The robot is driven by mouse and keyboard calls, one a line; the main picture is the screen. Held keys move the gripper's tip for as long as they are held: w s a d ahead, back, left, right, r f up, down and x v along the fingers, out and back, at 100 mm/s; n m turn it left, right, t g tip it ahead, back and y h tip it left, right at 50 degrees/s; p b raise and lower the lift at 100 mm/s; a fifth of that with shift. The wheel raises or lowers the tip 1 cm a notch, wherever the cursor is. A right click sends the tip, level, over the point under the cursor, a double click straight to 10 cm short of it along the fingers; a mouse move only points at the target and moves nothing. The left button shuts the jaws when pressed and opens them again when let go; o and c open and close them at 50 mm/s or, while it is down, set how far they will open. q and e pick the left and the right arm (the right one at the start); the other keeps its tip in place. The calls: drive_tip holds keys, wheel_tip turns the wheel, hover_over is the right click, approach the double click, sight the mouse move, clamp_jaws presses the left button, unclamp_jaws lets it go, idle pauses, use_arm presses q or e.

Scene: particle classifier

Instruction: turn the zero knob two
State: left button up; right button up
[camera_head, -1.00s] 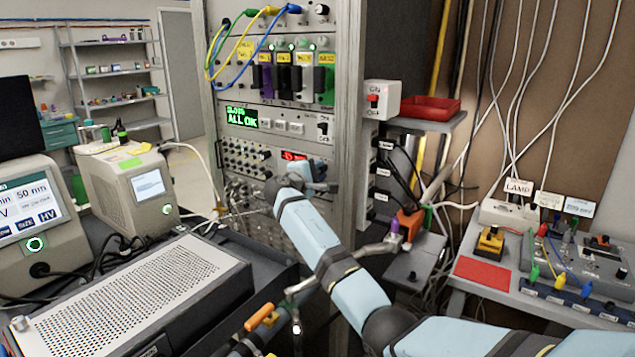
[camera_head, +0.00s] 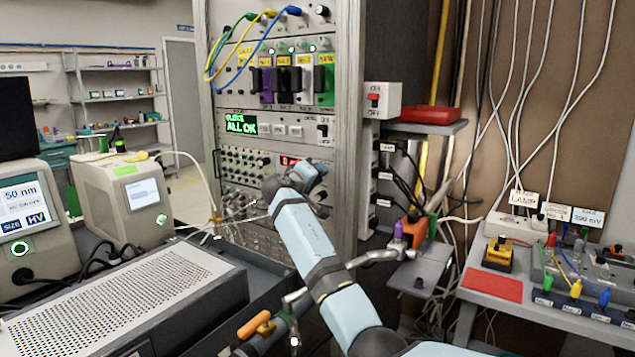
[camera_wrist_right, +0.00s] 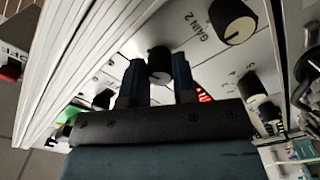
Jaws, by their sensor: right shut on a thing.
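A black knob (camera_wrist_right: 158,65) with a pale face sits on a white panel in the right wrist view. My right gripper (camera_wrist_right: 157,80) has a finger on each side of it and is shut on it. I cannot read this knob's label. A knob marked GAIN 2 (camera_wrist_right: 233,22) is above and to the right, and another black knob (camera_wrist_right: 257,86) is to the right. In the head view my right gripper (camera_head: 296,177) reaches the rack's panel, just below the red display (camera_head: 289,161), and hides the held knob. My left gripper is not in view.
The rack's metal post (camera_head: 349,120) stands close to the right of my right gripper. A green ALL OK display (camera_head: 241,123) is above. A perforated metal box (camera_head: 130,300) is at lower left. A shelf with a red tray (camera_head: 430,115) is to the right.

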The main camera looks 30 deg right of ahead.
drive_tip(key=shift+a+m, duration=0.1)
drive_tip(key=shift+m, duration=0.2)
idle(0.4)
drive_tip(key=o, duration=0.7)
drive_tip(key=shift+c, duration=0.2)
drive_tip(key=v, duration=1.4)
